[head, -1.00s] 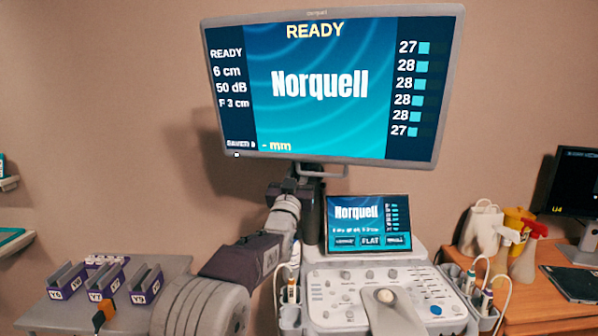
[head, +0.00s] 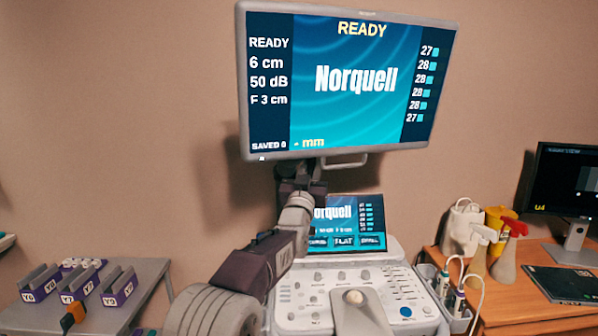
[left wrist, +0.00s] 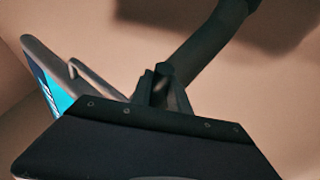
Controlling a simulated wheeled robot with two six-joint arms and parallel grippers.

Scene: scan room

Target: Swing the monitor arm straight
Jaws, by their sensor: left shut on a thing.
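The monitor (head: 268,135) is a wide lit screen in a grey frame, above the console in the head view. Its left side looks taller than its right, so it faces at an angle. A grey loop handle (head: 346,163) hangs under its lower edge. My left gripper (head: 314,172) is at the left end of this handle and appears shut on it. In the left wrist view, the handle (left wrist: 94,78) runs behind my gripper (left wrist: 152,88). The dark monitor arm (left wrist: 208,42) rises behind; in the head view it is mostly hidden. My right gripper is not in view.
The console (head: 385,270) with its small screen (head: 345,240) stands below, partly covered by my left arm. A left side table (head: 148,285) holds purple-labelled holders (head: 118,287). A wooden desk (head: 505,275) at right carries spray bottles (head: 503,262) and a computer screen (head: 565,180).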

